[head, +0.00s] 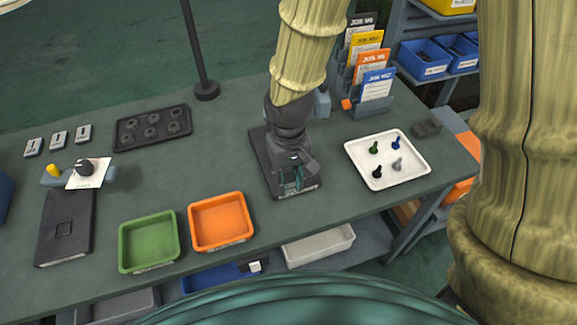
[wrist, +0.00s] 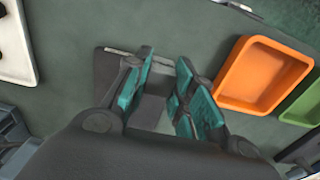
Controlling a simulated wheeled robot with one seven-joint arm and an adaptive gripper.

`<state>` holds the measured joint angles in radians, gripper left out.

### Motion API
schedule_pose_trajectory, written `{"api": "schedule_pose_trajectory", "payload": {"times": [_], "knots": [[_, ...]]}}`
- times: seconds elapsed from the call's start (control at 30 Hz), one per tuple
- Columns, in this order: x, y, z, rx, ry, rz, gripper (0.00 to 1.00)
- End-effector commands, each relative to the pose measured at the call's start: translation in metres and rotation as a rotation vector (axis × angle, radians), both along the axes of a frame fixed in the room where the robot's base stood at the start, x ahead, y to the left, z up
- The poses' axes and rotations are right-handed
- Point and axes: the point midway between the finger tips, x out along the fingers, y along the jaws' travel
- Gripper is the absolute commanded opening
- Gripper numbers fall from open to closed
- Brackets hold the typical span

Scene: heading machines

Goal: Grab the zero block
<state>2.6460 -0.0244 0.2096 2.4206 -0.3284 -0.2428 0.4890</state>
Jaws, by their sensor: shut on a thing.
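My gripper (head: 292,184) is over the dark plate (head: 258,150) at the middle of the bench. In the wrist view its teal finger pads (wrist: 160,100) are shut on a grey block (wrist: 152,112), which I take to be the zero block. The fingers and wrist housing hide part of the block, and I can read no mark on it. In the head view my gripper hides it almost wholly. I cannot tell whether it touches the plate.
An orange tray (head: 220,244) and a green tray (head: 149,266) stand left of my gripper. A white tray (head: 414,175) with small coloured pieces lies right. A card rack (head: 377,105) stands behind it. A dark tray of round parts (head: 123,142) and several small grey blocks (head: 59,138) are left.

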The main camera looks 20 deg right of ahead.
Motion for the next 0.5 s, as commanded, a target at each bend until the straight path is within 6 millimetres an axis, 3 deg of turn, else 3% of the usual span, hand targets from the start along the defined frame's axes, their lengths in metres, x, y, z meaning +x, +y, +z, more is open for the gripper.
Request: {"api": "schedule_pose_trajectory", "payload": {"times": [0.27, 0.5], "knots": [[-0.032, 0.009, 0.002, -0.001, 0.000, 0.001, 0.00], [-0.035, 0.011, 0.007, -0.002, 0.002, -0.001, 0.00]]}}
